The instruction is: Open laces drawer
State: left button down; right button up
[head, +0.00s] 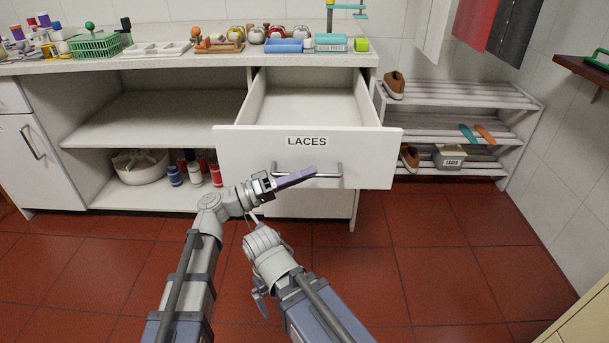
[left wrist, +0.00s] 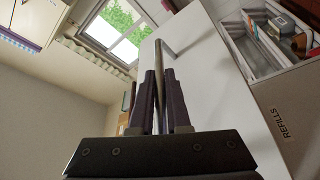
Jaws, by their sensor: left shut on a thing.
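The laces drawer (head: 235,146), white with a LACES label, stands pulled out from under the counter. Its visible interior looks empty. Its grey bar handle (head: 338,172) runs across the lower front. My left gripper (head: 300,177) is at the handle, its purple-grey fingers across the left part of the bar. In the left wrist view the fingers (left wrist: 159,85) are closed around the handle bar (left wrist: 158,58), beside the white drawer front (left wrist: 205,70).
The counter (head: 200,62) above holds many small items. Open shelves (head: 165,125) at left hold a white basket (head: 140,167) and spools. A shoe rack (head: 455,95) stands at right. A REFILLS-labelled container (left wrist: 290,100) shows in the wrist view. Red floor is clear in front.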

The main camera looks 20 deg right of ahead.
pick_arm(q)
jog(key=c, duration=0.9)
grip_release()
jog(key=b+v, duration=0.1)
jog(key=v, duration=0.6)
jog(key=shift+a+f+b, duration=0.1)
jog(key=shift+a+b, duration=0.25)
jog(key=shift+a, duration=0.05)
